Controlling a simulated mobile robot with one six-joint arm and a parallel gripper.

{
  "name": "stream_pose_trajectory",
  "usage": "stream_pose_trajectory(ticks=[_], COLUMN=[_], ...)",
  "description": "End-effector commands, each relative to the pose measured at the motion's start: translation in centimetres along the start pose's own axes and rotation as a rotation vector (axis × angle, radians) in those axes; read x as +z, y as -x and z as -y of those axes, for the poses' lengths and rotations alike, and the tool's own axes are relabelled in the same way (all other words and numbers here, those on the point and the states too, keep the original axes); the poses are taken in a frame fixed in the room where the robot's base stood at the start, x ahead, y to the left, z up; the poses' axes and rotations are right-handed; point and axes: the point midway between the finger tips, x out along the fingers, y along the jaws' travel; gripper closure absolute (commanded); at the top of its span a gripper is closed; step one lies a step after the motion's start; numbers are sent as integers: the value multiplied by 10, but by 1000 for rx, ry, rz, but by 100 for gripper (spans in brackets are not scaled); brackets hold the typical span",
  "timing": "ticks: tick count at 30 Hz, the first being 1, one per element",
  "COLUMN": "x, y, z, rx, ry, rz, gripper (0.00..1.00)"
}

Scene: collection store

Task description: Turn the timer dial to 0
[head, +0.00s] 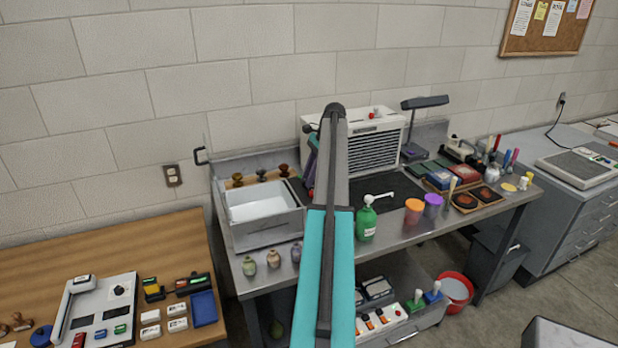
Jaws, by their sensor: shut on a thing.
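A white louvred unit (372,152) stands at the back of the steel bench, against the wall. My own arm crosses in front of its left part and hides much of that face. I cannot make out a timer dial or its setting there. A small dark part shows at the unit's left edge, too small to identify. A flat grey device with a round black knob (119,290) lies on the wooden table at the left; its markings are unreadable. My gripper is hidden behind my arm, so its hold does not show.
The steel bench (400,226) also carries a white-lined tray (262,206), a green pump bottle (366,222), and orange (413,211) and purple cups (433,205). A black lamp (424,102) stands right of the unit. A red bucket (455,290) is on the floor.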

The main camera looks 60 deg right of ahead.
Motion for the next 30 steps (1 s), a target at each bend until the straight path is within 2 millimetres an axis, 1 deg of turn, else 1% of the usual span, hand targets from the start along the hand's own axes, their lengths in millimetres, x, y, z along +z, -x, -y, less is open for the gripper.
stream_pose_trajectory(ticks=[12, 13, 15, 16, 25, 30], x=[0, 0, 0, 0, 0, 2], y=[0, 0, 0, 0, 0, 6], z=[0, 0, 0, 0, 0, 1], rx=[3, 3, 3, 3, 3, 3], ry=[8, 8, 8, 7, 7, 7], rz=[-1, -1, -1, -1, -1, -1], gripper=[100, 73, 61, 59, 59, 59])
